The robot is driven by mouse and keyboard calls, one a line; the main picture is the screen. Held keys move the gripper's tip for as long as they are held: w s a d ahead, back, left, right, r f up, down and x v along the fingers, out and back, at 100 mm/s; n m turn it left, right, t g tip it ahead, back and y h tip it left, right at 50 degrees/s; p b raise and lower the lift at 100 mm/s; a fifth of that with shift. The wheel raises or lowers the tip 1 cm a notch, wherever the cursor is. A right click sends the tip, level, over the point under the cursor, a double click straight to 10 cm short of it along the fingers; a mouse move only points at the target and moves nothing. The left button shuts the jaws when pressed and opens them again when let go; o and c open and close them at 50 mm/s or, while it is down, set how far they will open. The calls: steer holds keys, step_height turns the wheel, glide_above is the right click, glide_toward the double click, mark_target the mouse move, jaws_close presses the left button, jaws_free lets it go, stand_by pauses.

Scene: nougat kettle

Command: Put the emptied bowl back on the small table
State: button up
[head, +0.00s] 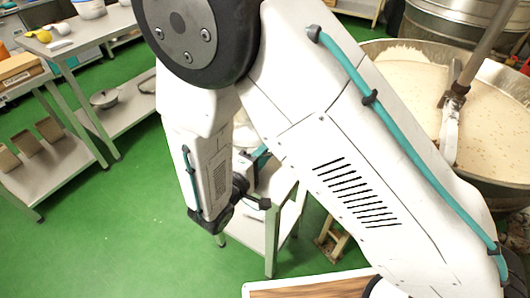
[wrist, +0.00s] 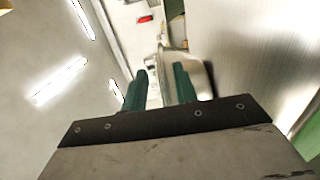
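The small table (head: 250,231) is white and stands on the green floor at the middle of the head view, partly hidden behind my arm. In the wrist view the two teal fingers of my gripper (wrist: 161,82) stand apart. A pale, shiny curved thing (wrist: 196,68) shows behind and beside the right finger; it may be the bowl. I cannot tell whether the fingers grip it. In the head view my arm hides most of the gripper, and a small white shape (head: 245,137) shows just behind the arm, too covered to name.
A large metal kettle (head: 391,46) of pale nougat, with a stirrer (head: 452,115), stands at the right. Steel tables (head: 103,27) with shelves stand at the left. A wood-topped surface (head: 305,288) lies at the bottom. Green floor is clear at left centre.

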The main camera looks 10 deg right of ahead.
steer(key=v, duration=1.1)
steer(key=shift+a, duration=0.1)
steer(key=d+r+m+g, duration=0.3)
steer(key=d+r+g, duration=0.4)
steer(key=d, duration=0.3)
steer(key=d+r+m+g, duration=0.4)
steer(key=d+r+g, duration=0.25)
steer(key=d, duration=0.35)
steer(key=s+d+r+m+y, duration=0.1)
steer(key=s+d+r+y, duration=0.3)
steer(key=s, duration=0.3)
steer(key=s+d+r+m+y, duration=0.2)
steer(key=s+d+r+y, duration=0.2)
steer(key=s+y, duration=0.3)
steer(key=shift+d+r+t, duration=0.4)
steer(key=shift+d+t, duration=0.05)
